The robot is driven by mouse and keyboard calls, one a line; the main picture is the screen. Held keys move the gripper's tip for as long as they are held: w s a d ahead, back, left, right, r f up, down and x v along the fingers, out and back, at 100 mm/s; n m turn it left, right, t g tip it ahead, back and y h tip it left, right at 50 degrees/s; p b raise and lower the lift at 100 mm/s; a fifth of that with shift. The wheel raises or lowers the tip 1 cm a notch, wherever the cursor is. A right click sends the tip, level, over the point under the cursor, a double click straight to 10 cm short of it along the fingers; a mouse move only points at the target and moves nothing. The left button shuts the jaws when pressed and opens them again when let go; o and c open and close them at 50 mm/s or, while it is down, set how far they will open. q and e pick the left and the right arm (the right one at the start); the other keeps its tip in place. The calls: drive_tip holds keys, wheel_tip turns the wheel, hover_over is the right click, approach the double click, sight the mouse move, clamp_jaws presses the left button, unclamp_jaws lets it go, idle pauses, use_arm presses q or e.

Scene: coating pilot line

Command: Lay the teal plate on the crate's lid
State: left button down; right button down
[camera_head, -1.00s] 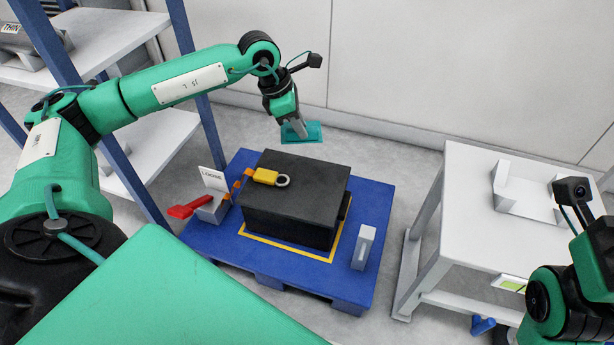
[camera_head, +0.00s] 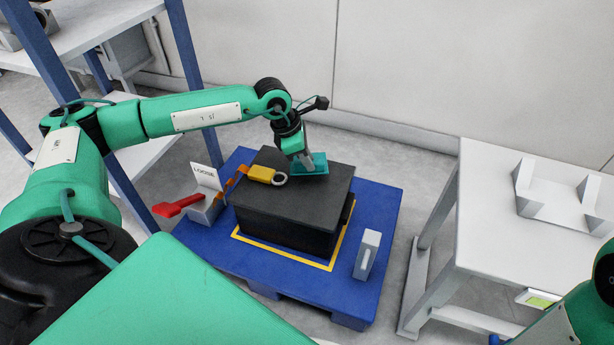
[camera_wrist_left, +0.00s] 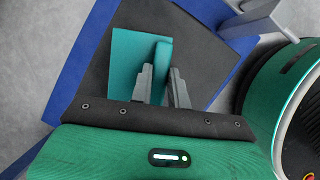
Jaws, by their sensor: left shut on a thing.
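The teal plate (camera_head: 314,163) is at the far right part of the black crate's lid (camera_head: 300,196) in the head view. My left gripper (camera_head: 306,160) is shut on it. In the left wrist view the teal plate (camera_wrist_left: 125,62) shows between and beyond the left gripper's fingers (camera_wrist_left: 160,82), with the dark lid (camera_wrist_left: 205,40) behind it. I cannot tell whether the plate touches the lid. A yellow padlock-like piece (camera_head: 264,174) with a grey ring lies on the lid, left of the plate. My right gripper is out of view.
The crate stands inside a yellow outline on a blue pallet (camera_head: 375,215). A grey upright block (camera_head: 367,254) is at the right. A white table (camera_head: 480,205) stands further right.

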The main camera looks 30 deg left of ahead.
use_arm(q)
wheel_tip(320, 180, down, 5)
drive_tip(key=shift+r+b, duration=0.2)
drive_tip(key=shift+b, duration=1)
drive_tip(key=shift+r, duration=0.15)
drive_tip(key=c, duration=1.3)
unclamp_jaws()
drive_tip(key=shift+c, duration=0.2)
